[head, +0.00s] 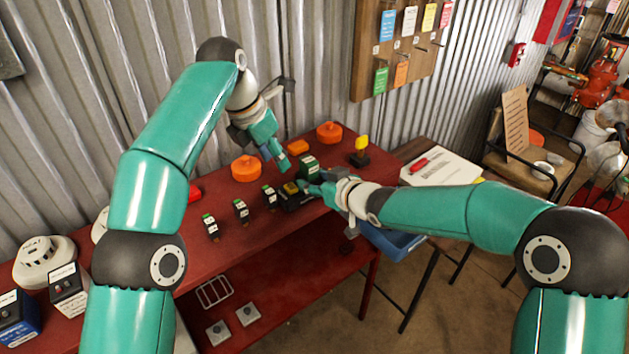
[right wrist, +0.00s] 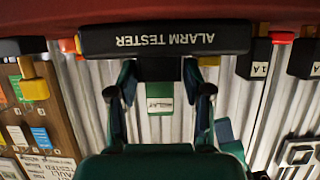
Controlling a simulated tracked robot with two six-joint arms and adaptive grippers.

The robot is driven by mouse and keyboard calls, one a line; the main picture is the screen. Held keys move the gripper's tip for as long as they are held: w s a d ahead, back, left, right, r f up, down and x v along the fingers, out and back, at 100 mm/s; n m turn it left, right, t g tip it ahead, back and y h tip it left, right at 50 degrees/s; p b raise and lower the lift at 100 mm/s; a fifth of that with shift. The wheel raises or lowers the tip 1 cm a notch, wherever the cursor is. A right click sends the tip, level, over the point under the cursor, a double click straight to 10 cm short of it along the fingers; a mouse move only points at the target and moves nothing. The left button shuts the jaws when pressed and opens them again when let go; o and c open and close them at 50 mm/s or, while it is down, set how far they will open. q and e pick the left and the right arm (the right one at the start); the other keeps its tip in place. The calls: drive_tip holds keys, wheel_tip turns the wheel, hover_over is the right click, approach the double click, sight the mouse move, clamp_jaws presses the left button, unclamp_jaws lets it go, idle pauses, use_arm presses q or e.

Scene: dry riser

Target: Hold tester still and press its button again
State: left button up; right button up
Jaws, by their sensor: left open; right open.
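The alarm tester (head: 296,199) is a black box with a yellow top part, near the front edge of the red bench. Its lettered front face fills the upper part of the right wrist view (right wrist: 165,38), upside down. My right gripper (head: 310,189) is open at the tester's right side; its two fingers (right wrist: 160,92) stand apart just in front of the tester, and contact cannot be told. A green relay block (head: 309,167) stands behind the tester; its label shows between those fingers (right wrist: 159,98). My left gripper (head: 277,157) is open, pointing down above and behind the tester.
Several small black modules with green tops (head: 240,210) stand in a row left of the tester. Orange round pieces (head: 245,168) and a yellow-topped black stand (head: 359,150) are behind. A corrugated wall backs the bench. A blue bin (head: 393,241) sits lower right.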

clamp_jaws()
use_arm(q)
clamp_jaws()
idle(1.4)
